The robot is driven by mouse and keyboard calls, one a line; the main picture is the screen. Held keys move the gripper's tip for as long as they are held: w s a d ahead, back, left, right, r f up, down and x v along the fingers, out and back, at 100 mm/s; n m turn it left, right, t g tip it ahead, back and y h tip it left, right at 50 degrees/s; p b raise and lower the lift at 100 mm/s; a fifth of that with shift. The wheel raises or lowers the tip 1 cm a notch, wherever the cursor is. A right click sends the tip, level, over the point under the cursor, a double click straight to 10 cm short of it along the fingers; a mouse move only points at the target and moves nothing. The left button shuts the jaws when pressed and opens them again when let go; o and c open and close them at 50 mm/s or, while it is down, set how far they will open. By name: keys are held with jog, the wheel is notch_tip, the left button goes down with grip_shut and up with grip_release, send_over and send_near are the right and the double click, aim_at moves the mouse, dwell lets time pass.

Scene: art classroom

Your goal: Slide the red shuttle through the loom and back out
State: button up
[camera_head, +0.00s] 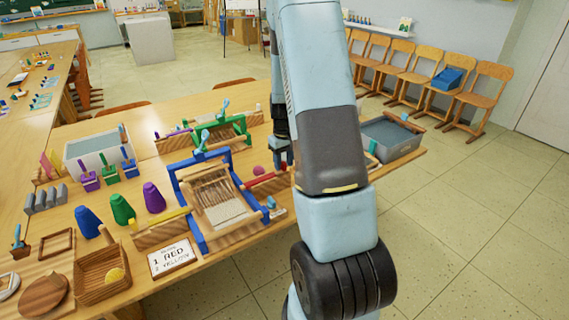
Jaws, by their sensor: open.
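The red shuttle (266,179) lies at the right side of the blue-framed wooden loom (189,209), on a wooden rest. Its right end is near or behind my arm. The loom stands near the table's front edge, with pale threads and woven cloth inside its frame. My gripper (283,160) points down just above or beside the right part of the red shuttle, partly hidden by my arm. It is open; I cannot tell whether it touches the shuttle. A yellow shuttle (160,221) lies on a wooden rest left of the loom.
A green-framed loom (240,124) stands behind. Blue, green and purple cones (122,209) and a wooden tray (100,269) with a yellow ball are left. A grey bin (391,136) stands at the table's right end. Chairs line the wall; the right floor is clear.

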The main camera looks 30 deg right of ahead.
jog(key=shift+f, duration=0.5)
grip_shut()
dwell(0.3)
